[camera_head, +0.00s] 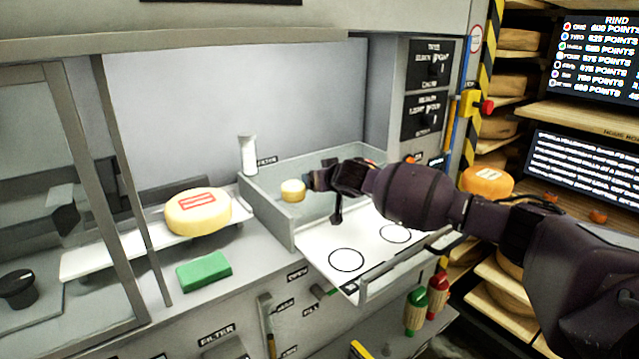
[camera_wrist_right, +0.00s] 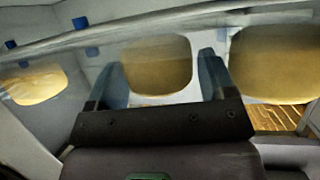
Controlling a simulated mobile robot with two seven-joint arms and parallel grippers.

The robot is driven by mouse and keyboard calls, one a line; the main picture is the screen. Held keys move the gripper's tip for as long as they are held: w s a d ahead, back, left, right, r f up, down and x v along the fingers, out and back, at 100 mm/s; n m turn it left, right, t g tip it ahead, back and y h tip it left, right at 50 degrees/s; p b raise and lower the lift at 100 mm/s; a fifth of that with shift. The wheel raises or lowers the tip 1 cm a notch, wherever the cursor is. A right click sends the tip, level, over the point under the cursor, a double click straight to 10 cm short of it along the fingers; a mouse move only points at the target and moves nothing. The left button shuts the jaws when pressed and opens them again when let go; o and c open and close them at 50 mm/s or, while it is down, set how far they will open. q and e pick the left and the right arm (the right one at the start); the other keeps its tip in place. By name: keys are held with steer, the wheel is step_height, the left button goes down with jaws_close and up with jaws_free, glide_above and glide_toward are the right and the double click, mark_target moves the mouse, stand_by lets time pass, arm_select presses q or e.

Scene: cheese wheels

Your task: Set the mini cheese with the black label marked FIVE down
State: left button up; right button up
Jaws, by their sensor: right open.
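A small pale-yellow mini cheese (camera_head: 292,190) is in the grey-walled bay at the middle of the head view. No black label or FIVE can be read on it. My right gripper (camera_head: 311,183) comes in from the right, right beside this cheese. In the right wrist view a yellow cheese (camera_wrist_right: 157,65) shows between the two blue-grey fingers of my open right gripper (camera_wrist_right: 160,78). Gaps seem to show beside it; contact cannot be told. Whether the cheese rests on the bay floor is hidden. My left gripper is not in view.
A white board with black circles (camera_head: 320,236) lies in front of the bay. A larger cheese with a red-edged label (camera_head: 198,212) sits on a white tray at left. A green block (camera_head: 204,271) lies on the counter. A white cylinder (camera_head: 248,155) stands behind.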

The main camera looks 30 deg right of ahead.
steer(key=shift+w+f, duration=0.1)
steer(key=shift+w, duration=0.25)
